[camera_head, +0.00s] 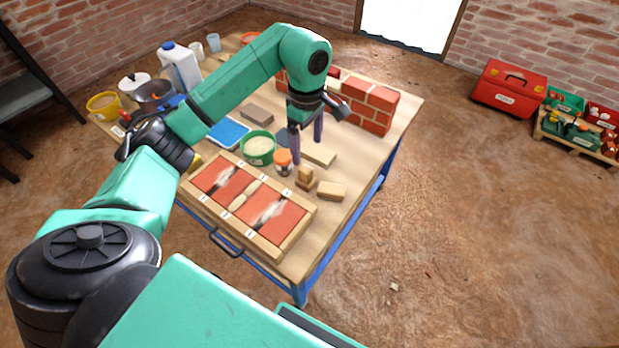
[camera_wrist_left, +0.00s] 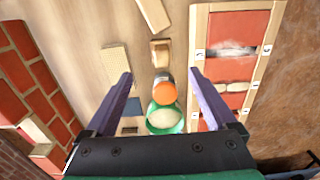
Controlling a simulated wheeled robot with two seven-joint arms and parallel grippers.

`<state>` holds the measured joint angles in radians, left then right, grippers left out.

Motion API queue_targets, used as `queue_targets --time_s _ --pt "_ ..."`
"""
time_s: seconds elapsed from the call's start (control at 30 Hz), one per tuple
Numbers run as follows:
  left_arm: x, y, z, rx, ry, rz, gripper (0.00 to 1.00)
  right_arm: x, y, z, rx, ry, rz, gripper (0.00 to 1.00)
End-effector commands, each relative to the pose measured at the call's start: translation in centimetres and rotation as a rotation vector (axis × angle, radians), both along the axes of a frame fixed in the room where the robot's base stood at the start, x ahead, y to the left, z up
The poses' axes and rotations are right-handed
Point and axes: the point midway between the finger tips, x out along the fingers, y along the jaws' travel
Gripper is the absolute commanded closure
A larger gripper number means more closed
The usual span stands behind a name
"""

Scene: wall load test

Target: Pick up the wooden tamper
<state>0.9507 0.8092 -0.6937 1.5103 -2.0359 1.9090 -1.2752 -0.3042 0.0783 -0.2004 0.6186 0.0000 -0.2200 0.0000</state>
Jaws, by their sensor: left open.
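What looks like the wooden tamper (camera_head: 305,177), a small wooden block with a raised grip, stands on the workbench beside the wooden-framed brick panel. It also shows in the left wrist view (camera_wrist_left: 160,52), beyond the fingertips and near the middle. My left gripper (camera_head: 306,151) is open and points down above the bench, on the far side of the tamper. In the wrist view its fingers (camera_wrist_left: 161,77) are spread wide with nothing held between them. My right gripper is in neither view.
An orange-capped jar (camera_head: 284,162) and a green bowl (camera_head: 258,149) stand close to the tamper. A wooden block (camera_head: 331,191) lies right of it, a flat board (camera_head: 319,155) behind. The framed panel (camera_head: 247,207) fills the front; a small brick wall (camera_head: 369,108) stands at the back right.

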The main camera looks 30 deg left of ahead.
Motion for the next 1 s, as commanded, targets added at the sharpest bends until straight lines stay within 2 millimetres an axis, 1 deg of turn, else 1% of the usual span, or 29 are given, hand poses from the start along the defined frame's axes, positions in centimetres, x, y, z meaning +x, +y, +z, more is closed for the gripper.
queue_targets --time_s 0.03,0.1,0.2,0.43,0.6,0.7,0.87,0.97,1.0 --pt "-0.2 0.0 -1.3 0.0 0.007 0.0 0.1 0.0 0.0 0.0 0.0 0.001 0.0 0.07" --pt "-0.2 0.0 -3.2 0.0 0.007 -0.001 0.1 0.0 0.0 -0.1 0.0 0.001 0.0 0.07" --pt "-0.2 0.0 -5.7 -0.001 0.006 0.0 0.1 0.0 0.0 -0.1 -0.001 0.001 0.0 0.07" --pt "-0.1 0.1 -9.0 -0.002 0.004 0.0 0.1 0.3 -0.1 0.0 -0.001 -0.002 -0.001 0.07" --pt "-0.1 0.3 -12.2 -0.004 0.004 0.0 0.1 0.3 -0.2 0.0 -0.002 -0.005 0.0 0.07" --pt "0.0 0.3 -13.0 -0.002 0.0 -0.001 0.1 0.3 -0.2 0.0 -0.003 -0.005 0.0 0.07" --pt "0.0 0.4 -13.0 -0.001 0.0 -0.001 0.1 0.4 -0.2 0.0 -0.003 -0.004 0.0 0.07" --pt "0.0 0.4 -13.0 -0.001 0.0 -0.001 0.44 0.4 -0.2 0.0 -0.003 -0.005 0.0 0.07" --pt "0.0 0.4 -13.0 -0.001 0.0 -0.001 0.6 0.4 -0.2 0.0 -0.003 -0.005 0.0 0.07"
